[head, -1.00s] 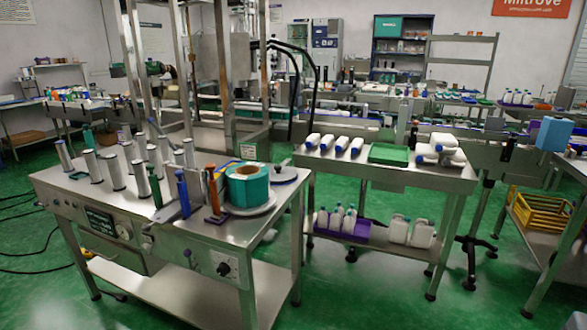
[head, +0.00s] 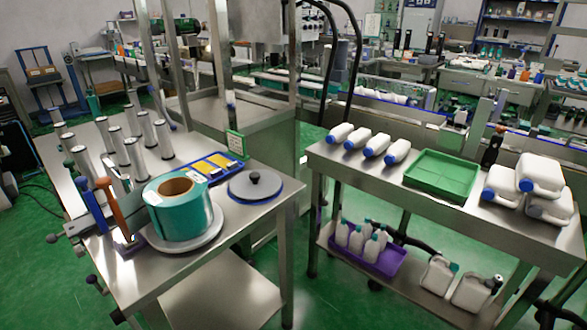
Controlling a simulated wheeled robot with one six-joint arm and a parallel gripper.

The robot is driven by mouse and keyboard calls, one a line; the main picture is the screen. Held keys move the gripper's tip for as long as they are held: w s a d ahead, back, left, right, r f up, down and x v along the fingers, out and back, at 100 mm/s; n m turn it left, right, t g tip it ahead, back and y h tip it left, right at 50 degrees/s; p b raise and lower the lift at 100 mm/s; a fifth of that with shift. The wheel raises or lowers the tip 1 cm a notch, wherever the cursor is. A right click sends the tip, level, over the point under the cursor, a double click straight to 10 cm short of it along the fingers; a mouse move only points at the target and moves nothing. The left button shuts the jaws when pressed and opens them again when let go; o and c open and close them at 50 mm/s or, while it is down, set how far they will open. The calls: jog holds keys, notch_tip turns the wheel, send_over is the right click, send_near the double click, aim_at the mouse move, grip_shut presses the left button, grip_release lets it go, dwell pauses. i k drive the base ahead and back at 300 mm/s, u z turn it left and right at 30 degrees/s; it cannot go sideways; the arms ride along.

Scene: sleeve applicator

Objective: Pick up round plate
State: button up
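A round grey plate (head: 254,187) with a dark knob on top and a blue rim lies flat near the right corner of the left metal table (head: 110,270). A second round plate (head: 213,233), light grey, lies under a teal roll (head: 184,214) with a brown core, left of the knobbed plate. The roll hides most of that second plate. I cannot tell from the frame which one the task means. My gripper is not in view.
A blue tray with yellow parts (head: 213,166) lies behind the roll, and several metal posts (head: 136,157) stand at the left. The right table (head: 400,188) holds white bottles and a green tray (head: 441,177). A green floor gap separates the tables.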

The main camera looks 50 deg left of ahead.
aim_at(252, 185)
jog(key=i, duration=0.9)
jog(key=u, duration=3.3)
